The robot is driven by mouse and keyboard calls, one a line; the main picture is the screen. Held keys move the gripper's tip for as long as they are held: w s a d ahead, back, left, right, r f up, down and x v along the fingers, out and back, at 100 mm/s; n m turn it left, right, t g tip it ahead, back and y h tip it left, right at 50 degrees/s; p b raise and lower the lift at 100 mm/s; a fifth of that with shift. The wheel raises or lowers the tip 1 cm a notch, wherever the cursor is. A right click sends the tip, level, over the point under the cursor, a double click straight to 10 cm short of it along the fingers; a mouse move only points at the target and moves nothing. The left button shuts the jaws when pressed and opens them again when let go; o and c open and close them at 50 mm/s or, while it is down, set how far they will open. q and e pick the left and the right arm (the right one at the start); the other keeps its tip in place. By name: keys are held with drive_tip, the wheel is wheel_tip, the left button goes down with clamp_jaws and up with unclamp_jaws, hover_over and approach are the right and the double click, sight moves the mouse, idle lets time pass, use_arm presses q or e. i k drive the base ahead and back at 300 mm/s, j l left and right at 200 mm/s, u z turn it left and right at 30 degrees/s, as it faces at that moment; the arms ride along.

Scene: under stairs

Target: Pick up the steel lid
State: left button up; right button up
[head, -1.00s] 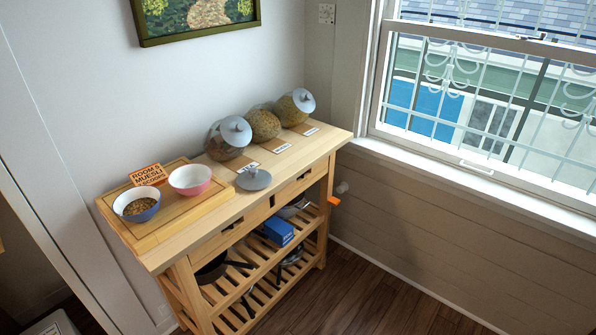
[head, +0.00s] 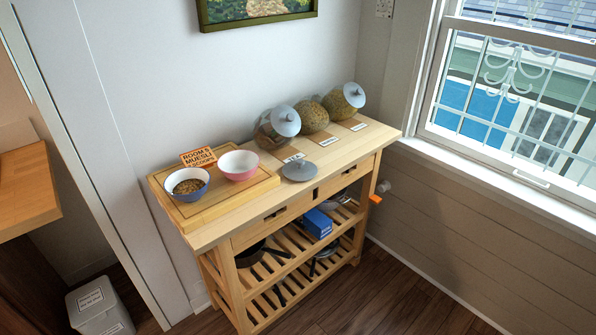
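A steel lid (head: 299,171) with a small knob on top lies on the wooden trolley top (head: 240,216), near its front edge. It sits right of the cutting board and in front of the leftmost glass jar. Two of the jars carry similar grey lids: the left jar's lid (head: 285,121) and the right jar's lid (head: 354,95). The middle jar (head: 313,117) shows no lid from here. Neither of my grippers is in view.
A cutting board (head: 221,205) holds a blue bowl of muesli (head: 187,184), a pink bowl (head: 238,164) and an orange sign (head: 198,157). Slatted shelves below hold a pan (head: 251,253) and a blue box (head: 318,223). Dark floor (head: 400,300) is clear at front right.

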sight(299, 170)
drive_tip(key=u, duration=0.3)
drive_tip(key=i+l+u, duration=0.15)
drive_tip(key=u, duration=0.3)
drive_tip(key=i+l+u, duration=0.1)
drive_tip(key=l+u, duration=0.65)
drive_tip(key=u, duration=0.2)
drive_tip(key=l+u, duration=0.45)
drive_tip(key=i+j, duration=0.05)
drive_tip(key=j, duration=0.05)
